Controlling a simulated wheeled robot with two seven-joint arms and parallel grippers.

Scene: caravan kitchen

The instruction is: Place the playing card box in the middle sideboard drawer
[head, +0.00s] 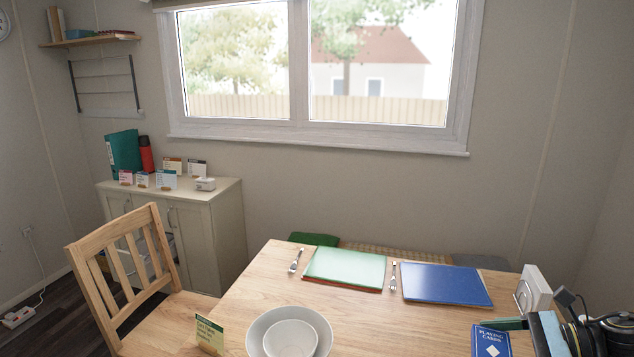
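The playing card box (490,342) is dark blue with white lettering and stands at the bottom right of the head view, on or beside the wooden table (400,325). Its lower part is cut off by the frame edge. A pale low cabinet (228,238) with doors stands against the wall at the left. I cannot tell whether it is the sideboard, and no middle drawer can be made out.
A wooden chair (152,233) stands in front of the cabinet. Stacked bowls (262,330), a small card sign (210,334), a green folder (345,265), a blue folder (446,284) and cutlery lie on the table.

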